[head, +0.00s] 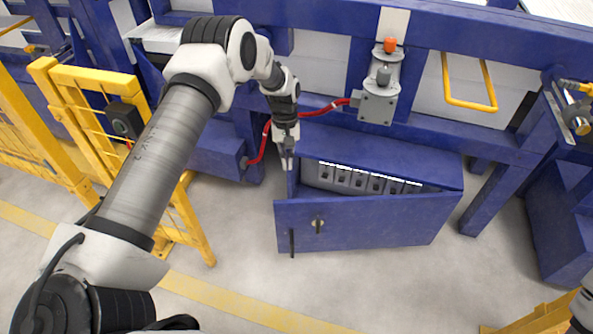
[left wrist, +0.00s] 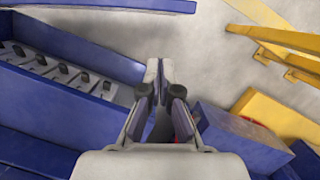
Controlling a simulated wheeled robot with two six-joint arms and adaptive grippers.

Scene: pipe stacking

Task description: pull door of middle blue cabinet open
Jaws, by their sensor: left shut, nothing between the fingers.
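The blue cabinet (head: 385,158) stands low in the middle of the head view. Its blue door (head: 370,222) is partly open, swung out at the left end and close to the cabinet at the right end. A small latch (head: 317,223) and a dark handle (head: 292,241) show on the door's front. My left gripper (head: 288,158) points down by the cabinet's left end, behind the door's free edge. In the left wrist view its fingers (left wrist: 160,72) are together and empty, and the door (left wrist: 110,4) shows along the top. My right gripper is out of view.
A row of grey switches (head: 362,181) shows inside the cabinet. A red hose (head: 266,140) runs left of my gripper. A yellow fence (head: 100,95) stands at the left. Grey floor (head: 370,285) in front of the door is clear.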

